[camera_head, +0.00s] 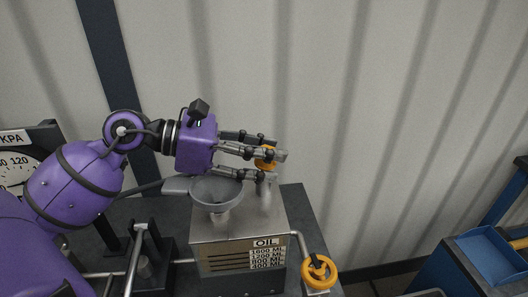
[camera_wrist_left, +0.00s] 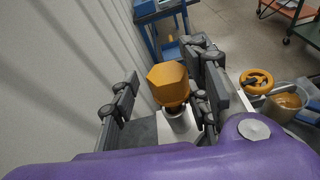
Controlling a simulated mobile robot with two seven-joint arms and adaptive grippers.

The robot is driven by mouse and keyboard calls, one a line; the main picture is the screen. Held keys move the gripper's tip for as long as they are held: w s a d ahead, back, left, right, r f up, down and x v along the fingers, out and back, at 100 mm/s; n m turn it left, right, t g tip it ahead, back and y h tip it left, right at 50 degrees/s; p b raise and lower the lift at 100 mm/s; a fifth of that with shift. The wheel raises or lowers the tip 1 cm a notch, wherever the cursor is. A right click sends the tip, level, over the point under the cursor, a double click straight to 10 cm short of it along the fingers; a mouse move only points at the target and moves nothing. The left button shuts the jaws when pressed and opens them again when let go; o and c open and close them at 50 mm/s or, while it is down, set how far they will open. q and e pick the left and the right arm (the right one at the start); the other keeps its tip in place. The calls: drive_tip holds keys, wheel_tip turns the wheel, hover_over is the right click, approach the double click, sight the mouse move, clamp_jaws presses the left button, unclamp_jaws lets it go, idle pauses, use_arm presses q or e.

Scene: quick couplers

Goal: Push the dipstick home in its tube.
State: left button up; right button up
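The dipstick's orange six-sided knob (camera_head: 265,153) is above a short grey tube (camera_head: 263,187) on top of the metal oil tank (camera_head: 238,244). My left gripper (camera_head: 267,163) reaches in from the left, fingers on either side of the knob. In the left wrist view, the knob (camera_wrist_left: 168,82) is between the spread fingers, clear of the left finger and close to the right one. The tube (camera_wrist_left: 179,120) shows just below the knob. The dipstick's shaft is hidden, so I cannot tell how far in it sits. My right gripper is out of view.
A grey funnel (camera_head: 216,192) stands on the tank beside the tube, under my left gripper. A yellow valve wheel (camera_head: 319,272) is at the tank's lower right. A pressure gauge (camera_head: 18,165) is at the far left. A corrugated wall (camera_head: 400,110) rises behind; a blue tray (camera_head: 492,255) is at right.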

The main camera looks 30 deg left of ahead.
use_arm(q)
drive_tip(key=shift+s+f, duration=0.25)
drive_tip(key=v, duration=1.2)
drive_tip(key=shift+w+d+r, duration=0.1)
drive_tip(key=shift+w+r, duration=0.05)
drive_tip(key=shift+r, duration=0.05)
